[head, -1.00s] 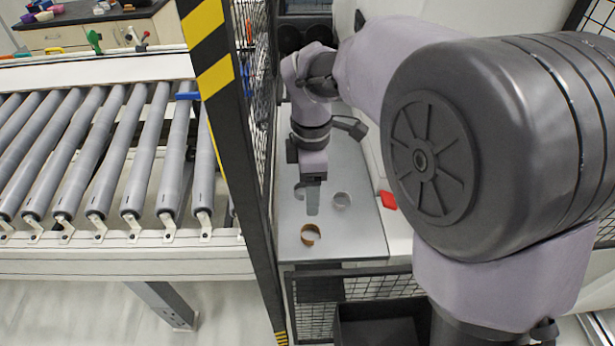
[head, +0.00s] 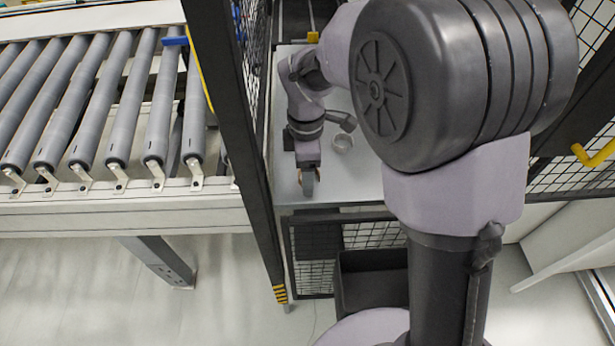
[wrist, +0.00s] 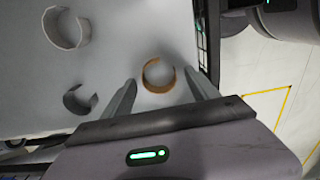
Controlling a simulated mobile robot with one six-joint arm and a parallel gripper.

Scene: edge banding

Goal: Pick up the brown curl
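The brown curl (wrist: 160,89) is an open ring lying on the grey tabletop, seen in the wrist view between my two fingers. My gripper (wrist: 160,77) is open, with one finger on each side of the curl and a gap to both. In the head view my gripper (head: 307,182) points down over the near part of the table and hides most of the curl.
A white curl (wrist: 55,38) and a dark grey curl (wrist: 72,99) lie to the left in the wrist view. The white curl (head: 343,141) also shows in the head view. A black mesh fence (head: 365,236) and a dark bin (head: 372,278) stand at the table's near edge (head: 345,206).

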